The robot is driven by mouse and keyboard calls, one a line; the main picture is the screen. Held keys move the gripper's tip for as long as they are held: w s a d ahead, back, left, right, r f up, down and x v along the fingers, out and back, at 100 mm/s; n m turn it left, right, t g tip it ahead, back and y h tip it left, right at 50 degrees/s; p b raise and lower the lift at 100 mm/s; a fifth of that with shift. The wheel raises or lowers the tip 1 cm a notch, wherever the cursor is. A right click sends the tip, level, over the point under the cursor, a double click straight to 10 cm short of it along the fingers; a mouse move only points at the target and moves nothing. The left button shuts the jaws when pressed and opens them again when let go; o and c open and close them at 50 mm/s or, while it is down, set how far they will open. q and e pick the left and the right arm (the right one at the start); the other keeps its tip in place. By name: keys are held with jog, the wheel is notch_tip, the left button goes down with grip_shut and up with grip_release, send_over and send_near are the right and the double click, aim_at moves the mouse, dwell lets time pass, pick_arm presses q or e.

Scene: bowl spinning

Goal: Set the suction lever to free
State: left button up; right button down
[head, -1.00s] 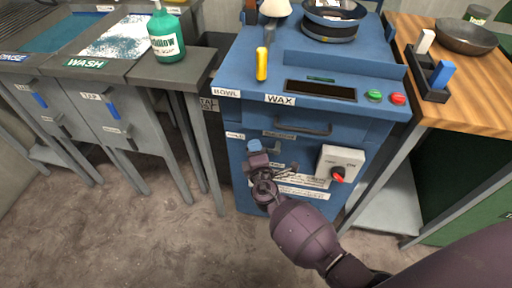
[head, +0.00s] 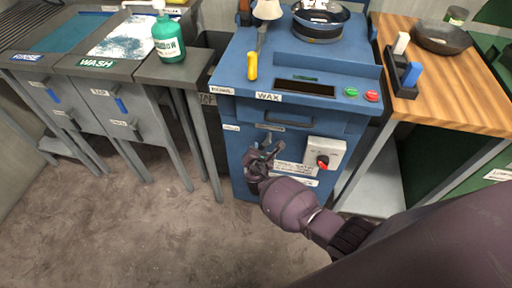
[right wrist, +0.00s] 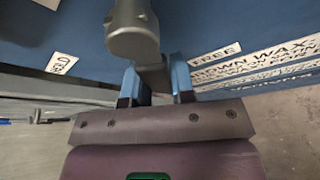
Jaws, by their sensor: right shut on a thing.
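The grey suction lever (right wrist: 133,32) shows large in the right wrist view, its rounded end towards the camera and its bar running down between my fingers. My right gripper (right wrist: 155,88), with blue finger pads, is shut on the lever. In the head view my right gripper (head: 260,160) is at the front of the blue wax machine (head: 240,115), and it hides most of the lever. A white FREE label (right wrist: 215,54) is to the right of the lever in the right wrist view. Another label (right wrist: 61,64) is at the left, only partly readable. My left gripper is not in view.
A white switch box (head: 325,153) with a red knob is right of my gripper. A drawer handle (head: 289,121) is above. Grey wash stands (head: 100,110) are left, a wooden-topped table (head: 455,90) right. The floor in front is clear.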

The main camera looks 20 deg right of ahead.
aim_at(269, 148)
jog(key=shift+s+d+n+g+h+p, duration=0.25)
jog(key=shift+d+n+g+h+p, duration=0.25)
jog(key=shift+n, duration=0.4)
jog(key=shift+s+d+f+n+g+h+p, duration=0.2)
jog(key=shift+s+d+n+g+h+p, duration=0.1)
jog(key=shift+d+n, duration=0.2)
jog(key=shift+s+d+f+n+g+h+p, duration=0.2)
jog(key=shift+s+d+n+h+p, duration=0.15)
jog(key=shift+n, duration=0.25)
jog(key=shift+d, duration=0.15)
jog(key=c, duration=1)
grip_release()
jog(key=shift+o, duration=0.2)
